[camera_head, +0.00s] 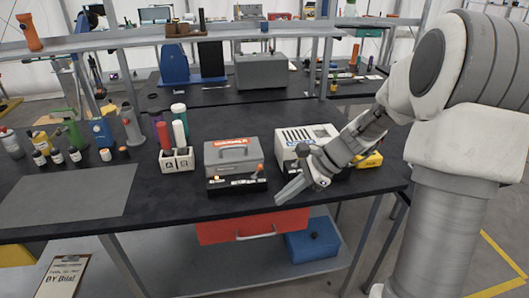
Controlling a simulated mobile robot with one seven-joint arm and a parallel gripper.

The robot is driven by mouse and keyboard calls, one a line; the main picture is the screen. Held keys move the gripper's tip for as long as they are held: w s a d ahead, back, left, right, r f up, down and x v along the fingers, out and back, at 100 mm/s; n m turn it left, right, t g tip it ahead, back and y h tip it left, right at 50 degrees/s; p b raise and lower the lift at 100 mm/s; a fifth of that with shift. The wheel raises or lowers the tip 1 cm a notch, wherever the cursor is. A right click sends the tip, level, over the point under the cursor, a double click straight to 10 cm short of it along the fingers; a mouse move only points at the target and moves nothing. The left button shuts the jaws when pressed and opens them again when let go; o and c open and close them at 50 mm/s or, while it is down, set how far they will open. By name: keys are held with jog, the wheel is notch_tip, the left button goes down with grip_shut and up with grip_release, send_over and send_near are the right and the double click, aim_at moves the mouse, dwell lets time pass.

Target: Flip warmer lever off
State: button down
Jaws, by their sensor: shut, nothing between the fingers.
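Labels are too small to read, so I cannot tell which box is the warmer. My gripper (282,196) is shut and empty, in front of the white box and right of the orange-tipped lever, apart from it.
A white holder (177,160) with bottles stands left of the grey box. More bottles stand at the far left near a grey mat (66,207). A yellow item (370,160) lies behind my arm. A red drawer (252,226) hangs under the table edge. The front strip of table is clear.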

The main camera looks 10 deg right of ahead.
jog(key=w+d+f+m+t+y+p, duration=0.1)
jog(key=w+d+m+t+p, duration=0.4)
jog(key=d+m, duration=0.5)
jog(key=shift+w+d+f+m+y, duration=0.2)
jog(key=shift+w+m+y, duration=0.1)
jog(key=shift+w+y, duration=0.75)
jog(key=shift+w, duration=0.15)
send_near(257, 171)
jog(key=f, duration=0.2)
jog(key=a+f, duration=0.1)
jog(key=shift+s+f+p, duration=0.3)
jog(key=shift+s+f, duration=0.05)
jog(key=shift+w+a+r, duration=0.2)
jog(key=shift+w+a, duration=0.25)
jog(key=shift+w, duration=0.05)
jog(key=shift+w+a+r, duration=0.2)
jog(key=shift+w+a, duration=0.2)
jog(key=shift+w, duration=0.05)
jog(key=shift+w+a+r+p, duration=0.2)
jog(key=shift+w+a+p, duration=0.1)
jog(key=shift+w+a, duration=0.25)
